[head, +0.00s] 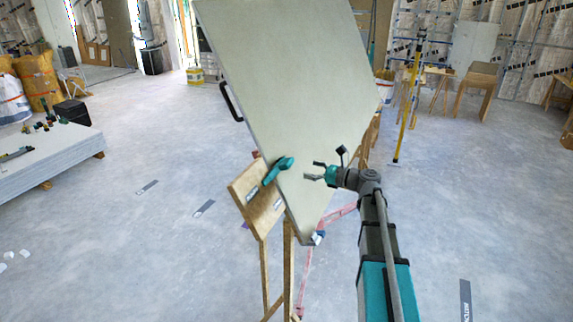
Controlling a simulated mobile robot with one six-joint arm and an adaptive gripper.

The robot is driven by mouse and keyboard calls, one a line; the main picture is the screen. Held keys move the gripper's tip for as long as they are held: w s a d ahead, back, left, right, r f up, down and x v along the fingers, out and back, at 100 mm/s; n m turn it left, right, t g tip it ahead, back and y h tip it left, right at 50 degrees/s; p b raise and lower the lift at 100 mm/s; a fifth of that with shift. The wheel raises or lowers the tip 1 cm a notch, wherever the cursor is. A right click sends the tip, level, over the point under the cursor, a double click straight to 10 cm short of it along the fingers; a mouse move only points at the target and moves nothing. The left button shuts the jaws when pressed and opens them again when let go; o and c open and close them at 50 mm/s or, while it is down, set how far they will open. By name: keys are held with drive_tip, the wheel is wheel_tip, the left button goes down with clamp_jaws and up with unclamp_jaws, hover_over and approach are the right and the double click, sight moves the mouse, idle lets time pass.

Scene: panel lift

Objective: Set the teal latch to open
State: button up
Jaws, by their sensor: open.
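The teal latch (279,170) is at the lower left edge of a large pale panel (290,85), where the panel meets a wooden board (256,200). Its handle slants from lower left to upper right. My gripper (312,171) is open and empty, a little to the right of the latch, with its fingers pointing left towards it. A gap shows between the fingertips and the latch in the picture. The panel is tilted. Small markings on the wooden board are too small to read.
A black handle (231,102) sticks out from the panel's left edge. Wooden legs (288,270) stand below the board. A stack of pale sheets (45,150) lies at the left, and a yellow prop (408,100) stands at the right. The floor between them is mostly clear.

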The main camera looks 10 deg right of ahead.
sight(291, 164)
drive_tip(key=x, duration=0.8)
drive_tip(key=shift+w+a, duration=0.1)
drive_tip(key=shift+a, duration=0.05)
drive_tip(key=c, duration=0.9)
drive_tip(key=shift+a, duration=0.2)
drive_tip(key=shift+c, duration=0.7)
drive_tip(key=shift+d, duration=0.15)
drive_tip(key=shift+r, duration=0.1)
